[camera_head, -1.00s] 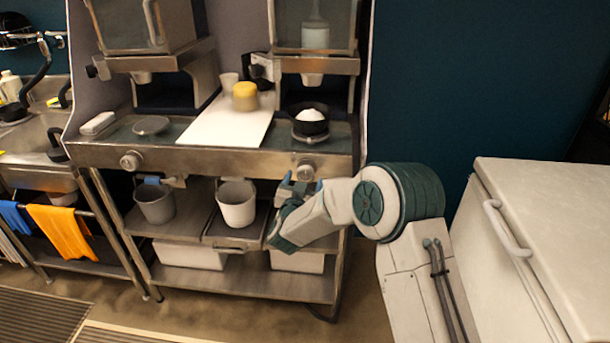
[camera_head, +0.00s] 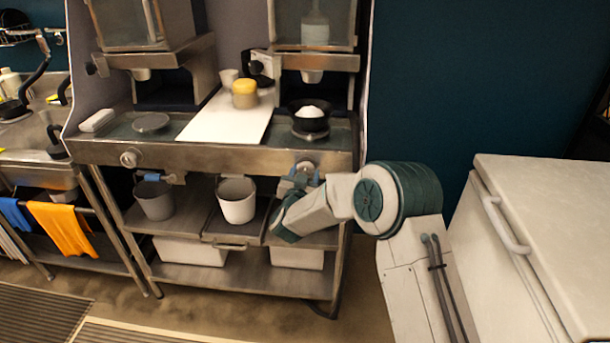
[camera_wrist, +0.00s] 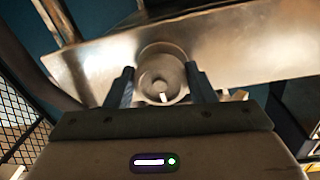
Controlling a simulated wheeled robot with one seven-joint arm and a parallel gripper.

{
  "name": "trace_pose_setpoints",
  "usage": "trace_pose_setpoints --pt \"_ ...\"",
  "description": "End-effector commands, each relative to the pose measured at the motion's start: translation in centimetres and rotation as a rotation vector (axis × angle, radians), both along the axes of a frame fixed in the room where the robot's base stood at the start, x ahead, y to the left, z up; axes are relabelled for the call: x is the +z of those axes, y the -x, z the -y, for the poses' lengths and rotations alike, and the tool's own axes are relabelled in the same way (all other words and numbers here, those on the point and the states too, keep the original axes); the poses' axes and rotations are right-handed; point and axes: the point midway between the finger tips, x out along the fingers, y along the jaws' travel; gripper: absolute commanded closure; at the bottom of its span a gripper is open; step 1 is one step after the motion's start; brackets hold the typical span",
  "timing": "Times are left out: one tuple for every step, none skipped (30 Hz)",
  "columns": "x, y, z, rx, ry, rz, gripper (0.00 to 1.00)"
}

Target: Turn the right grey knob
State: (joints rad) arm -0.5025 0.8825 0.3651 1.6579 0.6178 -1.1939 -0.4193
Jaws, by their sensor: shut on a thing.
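The right grey knob (camera_wrist: 163,76) sits on the steel front panel (camera_wrist: 240,40) of the counter. In the wrist view a short white mark shows on the lower part of its face. My gripper (camera_wrist: 162,88) is shut on the knob, with one blue finger at each side. In the head view my gripper (camera_head: 303,174) is at the panel below the black pan, and it mostly hides this knob. The left grey knob (camera_head: 129,158) is in plain view near the panel's left end.
A black pan (camera_head: 298,112) with white contents stands on the right burner, above the knob. A white board (camera_head: 215,125) lies on the counter's middle. A grey-white pot (camera_head: 237,203) stands on the shelf, left of my gripper. A white chest (camera_head: 545,200) is at the right.

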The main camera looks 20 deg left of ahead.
Motion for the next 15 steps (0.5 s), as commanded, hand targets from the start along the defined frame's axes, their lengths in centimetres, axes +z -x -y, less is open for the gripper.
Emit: trace_pose_setpoints --pt "-0.14 0.05 -0.11 0.002 -0.011 -0.002 0.73" --pt "-0.18 0.05 -0.13 0.003 -0.02 -0.003 0.73" --pt "-0.22 0.05 -0.14 0.003 -0.033 -0.006 0.73" --pt "-0.24 0.05 -0.16 0.003 -0.045 -0.009 0.73" --pt "-0.26 0.05 -0.16 0.003 -0.06 -0.011 0.73" --pt "-0.33 0.06 -0.16 0.003 -0.081 -0.017 0.73" --pt "-0.39 0.07 -0.17 0.003 -0.098 -0.02 0.73" --pt "-0.42 0.07 -0.19 0.003 -0.119 -0.025 0.73" --pt "-0.43 0.07 -0.21 0.003 -0.146 -0.031 0.73" --pt "-0.47 0.07 -0.21 0.004 -0.169 -0.037 0.73" --pt "-0.5 0.07 -0.22 0.004 -0.193 -0.041 0.73" --pt "-0.51 0.09 -0.24 0.004 -0.227 -0.05 0.73" --pt "-0.53 0.09 -0.24 0.004 -0.254 -0.056 0.73" --pt "-0.54 0.1 -0.26 0.004 -0.28 -0.062 0.73" --pt "-0.51 0.12 -0.3 0.005 -0.317 -0.07 0.73"
